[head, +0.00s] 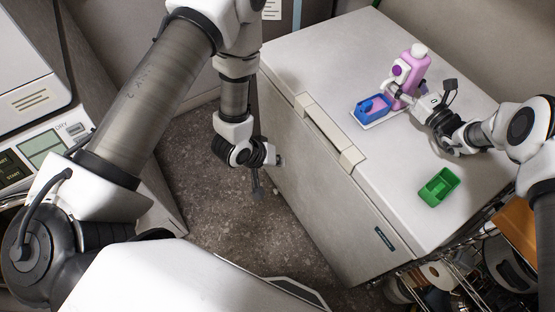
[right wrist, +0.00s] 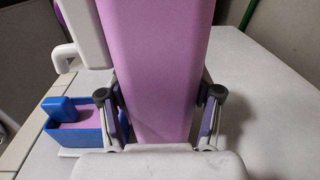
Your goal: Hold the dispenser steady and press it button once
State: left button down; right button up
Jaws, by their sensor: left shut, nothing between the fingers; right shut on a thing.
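The dispenser (head: 413,69) stands upright on the white freezer-like top at the back right, with a pink body and a white cap. A white part with a round purple spot (head: 397,70), possibly the button, is at its left side. My right gripper (head: 396,98) is shut on the dispenser. In the right wrist view, the pink body (right wrist: 150,70) rises between its two fingers. My left gripper (head: 257,187) is shut and empty, hanging over the floor left of the white top, well apart from the dispenser.
A blue container (head: 370,106) with pink contents sits on a white base in front of the dispenser; it also shows in the right wrist view (right wrist: 60,133). A green tray (head: 439,187) lies nearer me. The white top (head: 330,60) is clear at its left.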

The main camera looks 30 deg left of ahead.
jog(key=shift+s+f, duration=0.1)
jog(key=shift+f, duration=0.25)
jog(key=o, duration=1.3)
jog(key=shift+o, duration=1)
jog(key=shift+r, duration=0.15)
jog(key=shift+d, duration=0.15)
jog(key=v, duration=1.1)
jog(key=shift+s+d, duration=0.15)
jog(key=shift+d, duration=0.15)
